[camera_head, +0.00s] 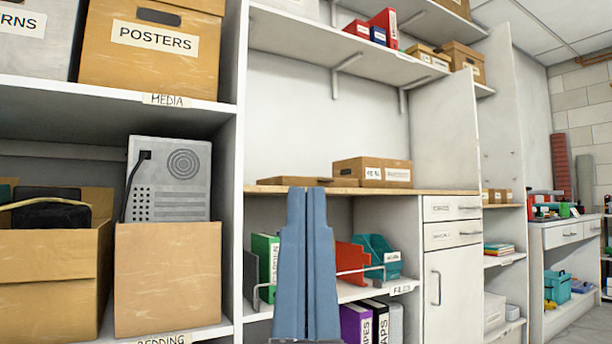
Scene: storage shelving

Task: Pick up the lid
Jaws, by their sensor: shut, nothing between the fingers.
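A flat brown cardboard piece that looks like the lid (293,181) lies on the wooden countertop (440,191), left of a brown cardboard box (372,172) with white labels. My gripper (306,192) points upward in the middle of the view, its two blue-grey fingers pressed together and empty. Its fingertips appear just below the lid in the picture and cover part of the counter's front edge. The gap in depth between fingertips and lid cannot be told.
Left is a shelf upright (236,200) beside shelves with a POSTERS box (152,45) and open cardboard boxes. Below the counter, a shelf holds a green binder (266,262), red and teal file holders (377,255) and several folders. The wall space above the counter is clear.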

